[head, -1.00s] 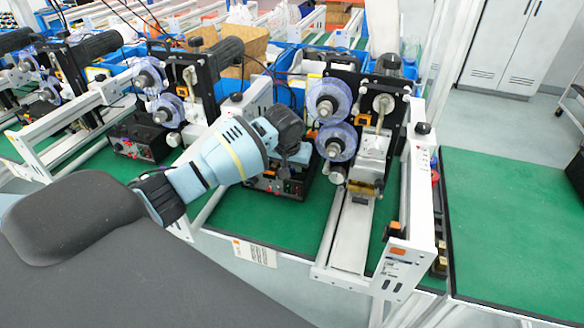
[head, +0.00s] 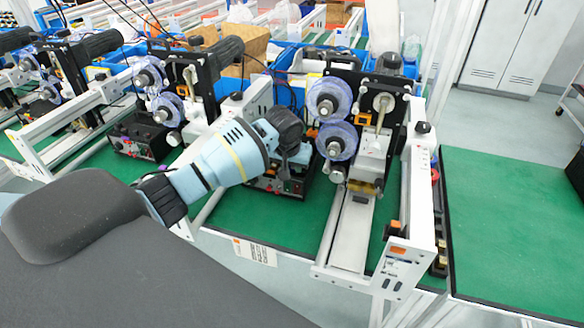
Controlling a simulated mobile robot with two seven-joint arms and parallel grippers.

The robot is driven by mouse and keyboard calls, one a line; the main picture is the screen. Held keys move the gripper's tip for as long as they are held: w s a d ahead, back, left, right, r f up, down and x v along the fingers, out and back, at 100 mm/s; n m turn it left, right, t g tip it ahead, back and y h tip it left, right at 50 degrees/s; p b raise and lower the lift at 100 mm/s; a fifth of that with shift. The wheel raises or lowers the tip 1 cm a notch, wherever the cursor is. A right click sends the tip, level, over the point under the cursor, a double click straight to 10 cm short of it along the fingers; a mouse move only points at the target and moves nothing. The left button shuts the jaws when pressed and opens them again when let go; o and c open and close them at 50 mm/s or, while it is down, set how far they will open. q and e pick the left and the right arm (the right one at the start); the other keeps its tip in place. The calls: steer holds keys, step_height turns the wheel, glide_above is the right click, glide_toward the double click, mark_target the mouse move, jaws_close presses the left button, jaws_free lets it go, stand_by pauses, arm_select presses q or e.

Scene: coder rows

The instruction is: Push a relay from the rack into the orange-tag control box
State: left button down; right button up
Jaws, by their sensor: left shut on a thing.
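My left arm reaches in from the left in the head view. My left gripper (head: 295,158) points down over the front of a black control box (head: 278,187). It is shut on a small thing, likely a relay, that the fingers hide. The box has small knobs and sockets on its front and stands on the green bench top, partly covered by the gripper. I cannot tell whether the held thing touches the box. An orange tag (head: 398,250) is on the white rail frame at right. My right gripper is out of view.
A machine with blue-violet reels (head: 336,140) stands just right of the gripper. A white rail (head: 420,200) with small dark parts along its side lies farther right. Another black box (head: 140,138) stands at left. The green bench (head: 515,225) at right is clear.

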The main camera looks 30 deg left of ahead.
arm_select(q)
steer(key=c, duration=1.1)
jaws_free()
steer(key=shift+f, duration=0.1)
steer(key=shift+c, duration=0.2)
steer(key=shift+s+d+r, duration=0.1)
steer(key=shift+s+r, duration=0.05)
steer(key=shift+r, duration=0.35)
steer(key=v, duration=0.6)
steer(key=shift+s+r, duration=0.1)
steer(key=shift+r, duration=0.25)
